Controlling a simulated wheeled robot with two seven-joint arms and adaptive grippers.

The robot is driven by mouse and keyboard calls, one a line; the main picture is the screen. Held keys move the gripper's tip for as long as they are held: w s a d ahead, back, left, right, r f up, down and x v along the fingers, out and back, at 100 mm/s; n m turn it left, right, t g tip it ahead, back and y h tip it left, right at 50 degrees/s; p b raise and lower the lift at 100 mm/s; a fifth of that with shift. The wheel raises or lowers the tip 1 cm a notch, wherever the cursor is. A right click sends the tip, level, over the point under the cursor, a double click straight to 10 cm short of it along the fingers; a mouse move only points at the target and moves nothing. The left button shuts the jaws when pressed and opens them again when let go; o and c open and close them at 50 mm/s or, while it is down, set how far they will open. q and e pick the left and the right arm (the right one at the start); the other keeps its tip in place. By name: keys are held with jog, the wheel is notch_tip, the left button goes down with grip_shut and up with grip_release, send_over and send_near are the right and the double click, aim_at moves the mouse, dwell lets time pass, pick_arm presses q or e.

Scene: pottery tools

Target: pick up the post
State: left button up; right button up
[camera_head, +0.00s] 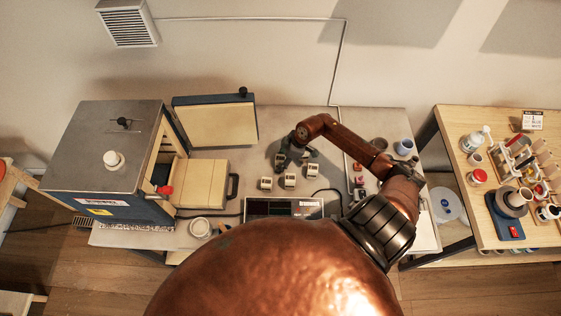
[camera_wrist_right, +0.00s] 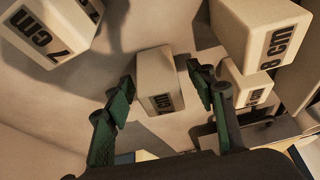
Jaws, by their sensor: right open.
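Several cream block-shaped posts with dark labels stand on the table. A post marked 7 cm (camera_wrist_right: 48,32) is at the upper left, one marked 8 cm (camera_wrist_right: 262,36) at the upper right, and a smaller post (camera_wrist_right: 245,85) below that. My right gripper (camera_head: 287,156) is open over the post group in the head view, partly hiding a post. Other posts (camera_head: 266,183) (camera_head: 290,180) show in front of it. My left gripper is out of view.
A kiln (camera_head: 105,150) with its door open stands at the left of the table. A dark control box (camera_head: 285,207) lies in front of the posts. Small jars and cups stand at the table's right. A wooden side table (camera_head: 500,235) holds pottery tools.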

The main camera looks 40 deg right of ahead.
jog(key=shift+w+f, duration=0.1)
jog(key=shift+f, duration=0.1)
jog(key=shift+c, duration=0.5)
jog(key=c, duration=1.3)
